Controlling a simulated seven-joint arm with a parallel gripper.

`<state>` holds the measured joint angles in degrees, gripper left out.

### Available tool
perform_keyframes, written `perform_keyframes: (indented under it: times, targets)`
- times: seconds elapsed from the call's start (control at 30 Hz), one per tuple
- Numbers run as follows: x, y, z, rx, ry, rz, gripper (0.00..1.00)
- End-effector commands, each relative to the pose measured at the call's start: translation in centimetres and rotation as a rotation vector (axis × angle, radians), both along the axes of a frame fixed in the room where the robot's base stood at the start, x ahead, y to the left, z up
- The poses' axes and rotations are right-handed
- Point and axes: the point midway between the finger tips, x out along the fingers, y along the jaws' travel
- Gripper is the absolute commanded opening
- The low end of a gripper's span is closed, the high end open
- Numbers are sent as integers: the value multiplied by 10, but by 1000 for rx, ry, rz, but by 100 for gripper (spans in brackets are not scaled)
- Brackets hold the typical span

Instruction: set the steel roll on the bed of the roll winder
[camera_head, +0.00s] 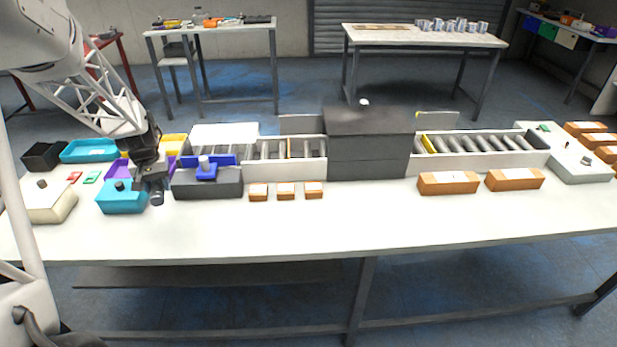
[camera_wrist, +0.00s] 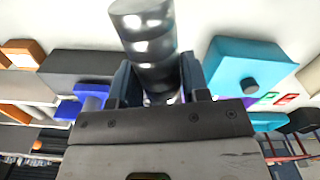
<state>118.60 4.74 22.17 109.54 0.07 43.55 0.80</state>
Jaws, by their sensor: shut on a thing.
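My gripper (camera_head: 152,180) is shut on a shiny steel roll (camera_wrist: 145,35) and holds it over the left part of the table. The roll also shows as a small dark cylinder under the gripper in the head view (camera_head: 157,196). To its right stands a dark grey block (camera_head: 215,190) with a blue piece (camera_head: 228,160) and a grey upright cylinder (camera_head: 204,162) on top; this looks like the roll winder, but I cannot be sure. The roll is apart from it.
A teal box (camera_head: 118,203) with a black knob stands close left of the gripper. A roller conveyor (camera_head: 480,143) runs behind, through a black tunnel (camera_head: 368,150). Several orange boxes (camera_head: 285,192) sit near it. The table's front strip (camera_head: 300,225) is clear.

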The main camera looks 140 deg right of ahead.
Motion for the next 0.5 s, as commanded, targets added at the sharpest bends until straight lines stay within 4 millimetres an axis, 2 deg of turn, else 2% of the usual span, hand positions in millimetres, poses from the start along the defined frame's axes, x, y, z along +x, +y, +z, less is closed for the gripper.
perform_keyframes:
  times: [0.1,0.5]
  targets:
    - [-25,18,4,-1,0,-43,7]
    - [-97,78,-1,0,0,-169,7]
